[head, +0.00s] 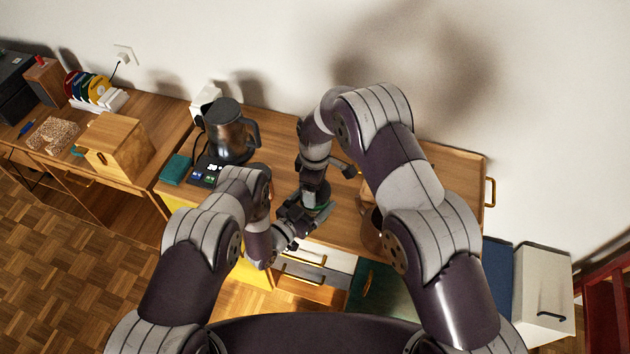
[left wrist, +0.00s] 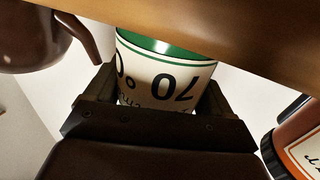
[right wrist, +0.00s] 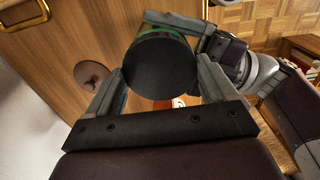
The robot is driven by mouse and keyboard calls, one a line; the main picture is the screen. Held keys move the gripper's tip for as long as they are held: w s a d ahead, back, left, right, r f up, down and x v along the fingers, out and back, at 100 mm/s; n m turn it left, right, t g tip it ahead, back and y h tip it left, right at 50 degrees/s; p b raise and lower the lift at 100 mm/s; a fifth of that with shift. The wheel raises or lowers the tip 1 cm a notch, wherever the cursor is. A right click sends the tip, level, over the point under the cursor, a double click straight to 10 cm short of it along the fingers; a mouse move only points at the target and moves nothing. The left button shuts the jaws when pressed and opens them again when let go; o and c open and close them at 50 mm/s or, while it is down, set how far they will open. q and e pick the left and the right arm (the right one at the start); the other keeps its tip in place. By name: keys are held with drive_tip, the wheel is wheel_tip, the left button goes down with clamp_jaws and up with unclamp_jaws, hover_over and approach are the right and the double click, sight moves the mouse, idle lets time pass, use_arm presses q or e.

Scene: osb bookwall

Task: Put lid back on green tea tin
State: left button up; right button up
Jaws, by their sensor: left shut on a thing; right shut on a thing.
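The green tea tin shows best in the left wrist view as a white-labelled tin (left wrist: 160,75) with green bands, held between the two fingers of my left gripper (left wrist: 155,95). In the head view my left gripper (head: 300,212) is shut on it over the front of the desk, and a bit of green (head: 324,210) shows there. In the right wrist view my right gripper (right wrist: 162,78) is shut on the dark round lid (right wrist: 160,65). The lid covers the tin's top from this view, with green at its far edge. I cannot tell whether lid and tin touch.
A dark kettle (head: 228,135) stands left of my grippers on the desk. A wooden box (head: 115,145) stands farther left. Bare desk (head: 280,135) shows behind my grippers.

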drive_tip(key=shift+f, duration=0.6)
idle(0.5)
